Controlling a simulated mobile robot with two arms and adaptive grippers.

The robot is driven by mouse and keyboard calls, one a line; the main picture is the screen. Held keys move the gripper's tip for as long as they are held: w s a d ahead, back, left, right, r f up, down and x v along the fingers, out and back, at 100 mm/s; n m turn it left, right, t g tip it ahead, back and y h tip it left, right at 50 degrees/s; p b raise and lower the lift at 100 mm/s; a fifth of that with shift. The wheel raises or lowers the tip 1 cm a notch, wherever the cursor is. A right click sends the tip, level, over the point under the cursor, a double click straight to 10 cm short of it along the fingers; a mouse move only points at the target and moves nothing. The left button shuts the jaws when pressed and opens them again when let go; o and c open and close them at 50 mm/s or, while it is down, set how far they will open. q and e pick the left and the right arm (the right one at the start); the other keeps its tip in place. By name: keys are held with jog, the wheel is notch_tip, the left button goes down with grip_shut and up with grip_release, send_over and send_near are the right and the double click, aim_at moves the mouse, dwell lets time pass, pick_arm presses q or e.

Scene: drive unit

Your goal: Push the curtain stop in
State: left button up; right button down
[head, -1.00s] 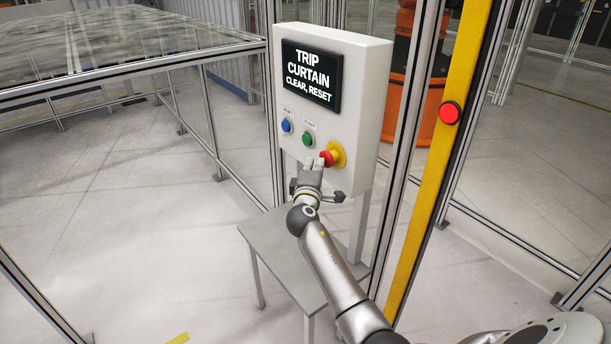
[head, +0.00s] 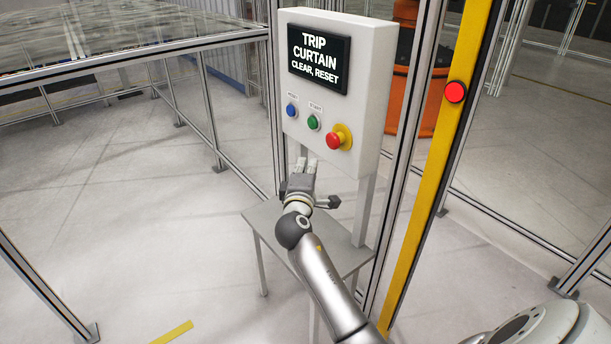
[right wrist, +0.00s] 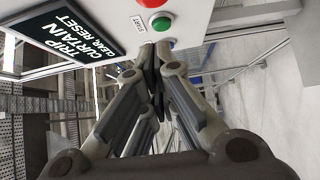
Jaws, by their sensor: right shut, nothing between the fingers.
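A red round button (head: 454,92) sits on the yellow post (head: 433,160) right of the control panel. The white panel (head: 372,60) has its own red mushroom button (head: 334,141) on a yellow collar, a green START button (head: 313,122) and a blue button (head: 292,110). Its screen (head: 319,62) reads "TRIP CURTAIN CLEAR, RESET". My right gripper (head: 306,165) is shut and empty, just below and left of the mushroom button. In the right wrist view its fingertips (right wrist: 154,48) are together near the START button (right wrist: 160,22). My left gripper is out of view.
A small grey table (head: 262,216) stands under the panel. Metal-framed fence panels surround the cell, with an upright (head: 403,130) between panel and yellow post. An orange machine (head: 402,90) stands behind. The floor at left is open, with a yellow strip (head: 172,332).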

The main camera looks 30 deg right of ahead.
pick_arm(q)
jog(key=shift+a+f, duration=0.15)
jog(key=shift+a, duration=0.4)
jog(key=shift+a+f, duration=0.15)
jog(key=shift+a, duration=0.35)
pick_arm(e)
jog(key=shift+v, duration=1.2)
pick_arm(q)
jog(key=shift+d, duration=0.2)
